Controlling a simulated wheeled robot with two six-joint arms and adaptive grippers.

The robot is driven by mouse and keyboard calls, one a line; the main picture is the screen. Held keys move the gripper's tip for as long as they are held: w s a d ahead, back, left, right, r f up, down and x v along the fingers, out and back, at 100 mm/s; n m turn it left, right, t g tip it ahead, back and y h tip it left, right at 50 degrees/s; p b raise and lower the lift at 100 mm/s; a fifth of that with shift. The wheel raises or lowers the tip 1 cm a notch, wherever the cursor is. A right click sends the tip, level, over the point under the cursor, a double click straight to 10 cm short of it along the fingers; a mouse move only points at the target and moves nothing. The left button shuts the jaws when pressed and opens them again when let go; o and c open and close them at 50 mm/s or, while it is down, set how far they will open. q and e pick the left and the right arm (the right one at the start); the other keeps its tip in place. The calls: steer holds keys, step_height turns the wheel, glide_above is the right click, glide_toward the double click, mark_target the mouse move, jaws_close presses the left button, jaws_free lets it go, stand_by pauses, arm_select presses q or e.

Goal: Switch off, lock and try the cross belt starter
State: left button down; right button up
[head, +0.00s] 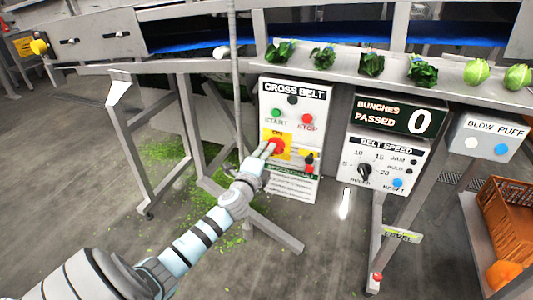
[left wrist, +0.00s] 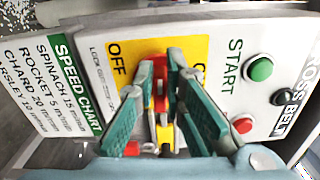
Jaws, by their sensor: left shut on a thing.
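The cross belt starter (head: 292,190) is a pale panel with a dark lamp (head: 292,99), green START button (head: 276,113) and red STOP button (head: 308,118). Its red switch handle (head: 276,146) sits on a yellow plate (left wrist: 197,47) with an OFF label. My left gripper (head: 268,151) is shut on the red handle; the fingers hide part of it, so I cannot tell its exact angle. Small red, yellow and black items (head: 309,158) hang right of the handle; their details are unclear. They show partly behind the fingers in the left wrist view. My right gripper is not in view.
A green speed chart (left wrist: 75,80) is below the switch. Right of the starter are the bunch counter (head: 400,115), belt speed box (head: 380,160) and blow puff box (head: 487,138). Several greens lie on the ledge above. An orange crate (head: 508,212) stands at the right.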

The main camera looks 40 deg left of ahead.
arm_select(q)
steer(key=shift+f+n, duration=0.15)
steer(key=shift+n, duration=0.35)
steer(key=c, duration=1.7)
jaws_free()
steer(key=shift+o, duration=0.2)
steer(key=v, duration=1.2)
steer(key=shift+d, duration=0.1)
